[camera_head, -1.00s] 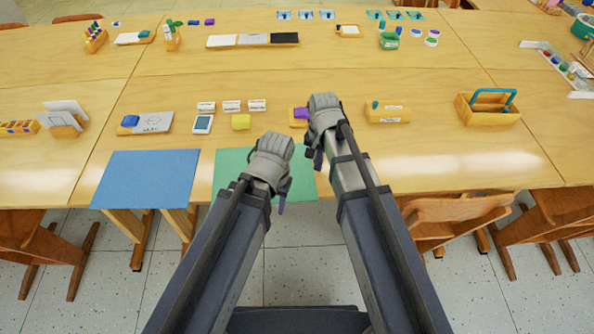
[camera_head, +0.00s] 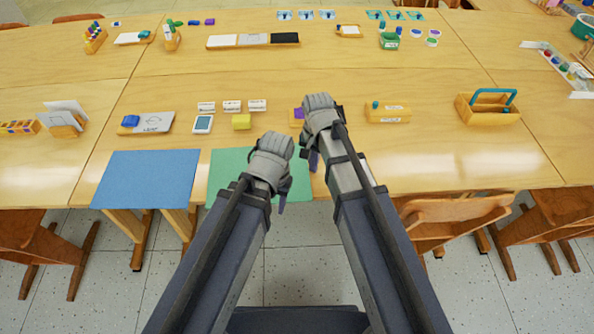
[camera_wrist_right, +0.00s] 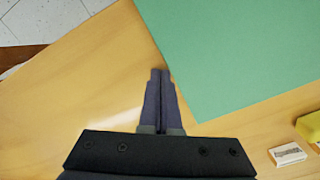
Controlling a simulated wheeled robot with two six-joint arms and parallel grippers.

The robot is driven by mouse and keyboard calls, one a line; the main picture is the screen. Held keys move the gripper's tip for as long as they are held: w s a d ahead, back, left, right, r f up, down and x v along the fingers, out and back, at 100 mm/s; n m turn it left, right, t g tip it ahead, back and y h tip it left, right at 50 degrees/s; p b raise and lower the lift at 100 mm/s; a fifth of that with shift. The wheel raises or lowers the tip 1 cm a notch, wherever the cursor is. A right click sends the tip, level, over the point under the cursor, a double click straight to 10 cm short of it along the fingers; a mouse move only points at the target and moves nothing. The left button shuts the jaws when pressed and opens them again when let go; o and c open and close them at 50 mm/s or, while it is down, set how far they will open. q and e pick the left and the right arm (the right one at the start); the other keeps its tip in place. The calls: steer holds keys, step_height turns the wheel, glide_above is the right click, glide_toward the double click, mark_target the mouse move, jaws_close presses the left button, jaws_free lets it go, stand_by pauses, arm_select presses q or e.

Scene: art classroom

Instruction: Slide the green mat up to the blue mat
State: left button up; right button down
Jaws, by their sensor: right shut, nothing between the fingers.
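The blue mat (camera_head: 148,180) lies flat at the front edge of the table. The green mat (camera_head: 230,172) lies to its right, with a narrow strip of bare wood between them. My left gripper (camera_head: 282,207) is over the green mat's right part and hides some of it; its jaw opening is unclear. My right gripper (camera_head: 314,162) is at the green mat's right edge. In the right wrist view its fingers (camera_wrist_right: 160,74) are shut and empty, right beside the edge of the green mat (camera_wrist_right: 240,50); I cannot tell whether they touch it.
A purple item (camera_head: 298,114) is beside my right gripper. Wooden chairs (camera_head: 450,213) stand at the table's front.

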steer(key=shift+s+a, duration=0.1)
steer(key=shift+a, duration=1.3)
stand_by(1.1)
steer(key=shift+d, duration=0.55)
steer(key=shift+r+p, duration=3.55)
steer(key=s+d+r+n+h+p, duration=0.1)
steer(key=s+d+r+n+p, duration=0.1)
steer(key=s+n, duration=0.7)
steer(key=s+r+p, duration=0.1)
steer(key=s+r, duration=0.1)
steer(key=s, duration=0.2)
steer(key=shift+p, duration=0.4)
